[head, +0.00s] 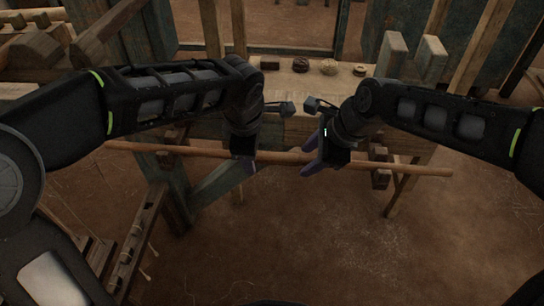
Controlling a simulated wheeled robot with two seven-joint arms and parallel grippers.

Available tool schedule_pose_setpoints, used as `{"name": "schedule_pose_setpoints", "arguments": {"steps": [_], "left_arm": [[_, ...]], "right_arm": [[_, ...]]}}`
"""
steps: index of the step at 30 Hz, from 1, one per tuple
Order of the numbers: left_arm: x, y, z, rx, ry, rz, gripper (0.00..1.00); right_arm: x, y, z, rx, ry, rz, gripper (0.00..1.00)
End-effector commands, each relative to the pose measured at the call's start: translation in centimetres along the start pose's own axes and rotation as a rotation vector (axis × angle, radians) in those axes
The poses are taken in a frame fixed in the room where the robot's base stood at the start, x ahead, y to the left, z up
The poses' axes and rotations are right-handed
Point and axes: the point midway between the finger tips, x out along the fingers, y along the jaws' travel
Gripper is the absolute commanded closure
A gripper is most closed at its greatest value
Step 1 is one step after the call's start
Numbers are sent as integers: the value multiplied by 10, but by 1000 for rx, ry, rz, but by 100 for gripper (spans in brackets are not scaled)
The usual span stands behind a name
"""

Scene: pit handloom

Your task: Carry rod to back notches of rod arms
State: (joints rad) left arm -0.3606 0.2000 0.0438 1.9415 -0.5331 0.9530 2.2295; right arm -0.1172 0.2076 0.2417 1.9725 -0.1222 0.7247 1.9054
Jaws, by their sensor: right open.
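The rod (400,167) is a long, thin wooden pole lying nearly level across the head view, in front of the loom's wooden beam. My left gripper (243,168) points down at the rod left of its middle; its fingers overlap the rod, and I cannot tell whether they are closed on it. My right gripper (318,167) is open at the rod right of its middle, with its fingers close to the rod. Notched wooden pieces (380,178) show by the rod's right part; I cannot tell for sure whether these are rod arms or whether the rod touches them.
Behind the rod, the loom's wooden beam (300,82) carries several small dark and round items and an upright wooden block (391,54). A slanted frame piece with pegs and cords (130,245) stands at lower left. The brown earth floor (330,235) in front is clear.

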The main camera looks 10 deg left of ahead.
Motion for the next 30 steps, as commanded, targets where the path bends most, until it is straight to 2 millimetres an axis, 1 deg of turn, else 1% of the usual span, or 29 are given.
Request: {"name": "schedule_pose_setpoints", "arguments": {"steps": [2,18,21,22,30], "left_arm": [[0,0,0,0,0,0,47],[0,0,0,0,0,0,91],[0,0,0,0,0,0,99],[0,0,0,0,0,0,100],[0,0,0,0,0,0,100]], "right_arm": [[0,0,0,0,0,0,55],[0,0,0,1,0,0,99],[0,0,0,1,0,0,100],[0,0,0,1,0,0,100],[0,0,0,1,0,0,100]]}}
